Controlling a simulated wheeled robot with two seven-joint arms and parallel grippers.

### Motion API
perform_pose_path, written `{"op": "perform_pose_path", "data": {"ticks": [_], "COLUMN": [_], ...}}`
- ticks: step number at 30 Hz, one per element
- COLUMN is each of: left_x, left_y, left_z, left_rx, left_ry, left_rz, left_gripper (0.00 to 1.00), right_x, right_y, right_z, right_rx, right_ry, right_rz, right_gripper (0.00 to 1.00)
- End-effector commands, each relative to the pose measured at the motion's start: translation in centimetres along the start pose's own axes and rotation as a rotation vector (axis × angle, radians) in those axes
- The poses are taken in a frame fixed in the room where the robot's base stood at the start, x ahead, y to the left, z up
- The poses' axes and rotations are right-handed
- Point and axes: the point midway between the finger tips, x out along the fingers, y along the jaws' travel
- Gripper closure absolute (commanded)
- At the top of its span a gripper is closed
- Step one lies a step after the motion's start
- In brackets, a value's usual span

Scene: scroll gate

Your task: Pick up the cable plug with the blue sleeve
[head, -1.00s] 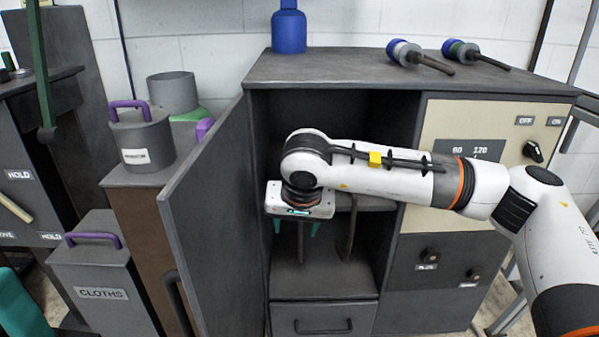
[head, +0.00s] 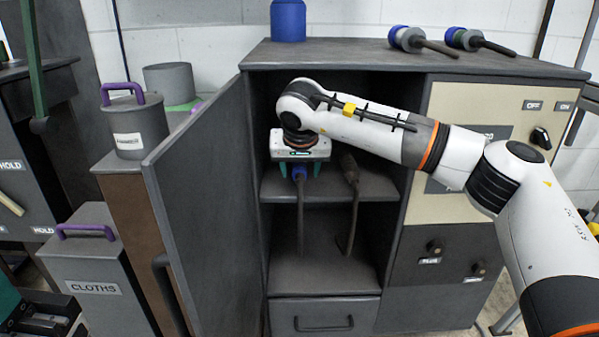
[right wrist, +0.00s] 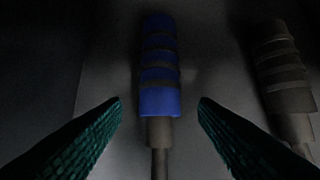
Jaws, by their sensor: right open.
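The cable plug with the blue sleeve (head: 299,173) is in the open cabinet, on the middle shelf, with its dark cable hanging over the shelf's front edge. In the right wrist view its blue ribbed sleeve (right wrist: 159,98) ends in a dark grey collar and cable. My right gripper (head: 300,176) is open, at the plug's near end. In the right wrist view the two teal fingers stand on either side of the plug's line, with gaps on both sides. The gripper body hides the plug's far part in the head view.
A second plug, dark grey (head: 349,168), lies just right of the blue one; it also shows in the right wrist view (right wrist: 283,75). The shelf (head: 378,187) lies between the open cabinet door (head: 205,200) and the control panel. Two more plugs lie on the cabinet top (head: 330,52).

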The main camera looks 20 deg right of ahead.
Motion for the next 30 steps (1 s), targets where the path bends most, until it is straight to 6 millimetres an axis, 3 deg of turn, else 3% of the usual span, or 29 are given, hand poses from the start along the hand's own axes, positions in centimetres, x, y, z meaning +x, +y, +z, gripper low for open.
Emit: {"op": "perform_pose_path", "data": {"ticks": [5, 9, 19, 27, 29, 30], "left_x": [0.3, 0.7, 1.1, 1.1, 1.1, 1.1], "left_y": [-0.2, -0.3, -0.4, -0.4, -0.4, -0.4], "left_z": [0.4, 0.9, 1.0, 1.0, 1.0, 1.0], "left_rx": [0.004, 0.008, 0.009, 0.009, 0.009, 0.009], "left_ry": [-0.033, -0.061, -0.069, -0.069, -0.069, -0.069], "left_rz": [-0.012, -0.023, -0.026, -0.027, -0.027, -0.027], "left_gripper": [0.68, 0.68, 0.68, 0.68, 0.68, 0.68], "right_x": [1.4, 2.4, 2.4, 2.4, 2.4, 2.4], "right_y": [0.1, 0.0, 0.0, 0.0, 0.0, 0.0], "right_z": [2.0, 1.9, 2.0, 2.0, 2.0, 2.0], "right_rx": [0.003, 0.001, 0.0, 0.0, 0.0, 0.0], "right_ry": [-0.001, 0.0, 0.001, 0.001, 0.001, 0.001], "right_rz": [0.002, 0.002, 0.002, 0.001, 0.001, 0.001], "right_gripper": [0.46, 0.46, 0.46, 0.9, 1.0, 1.0]}}
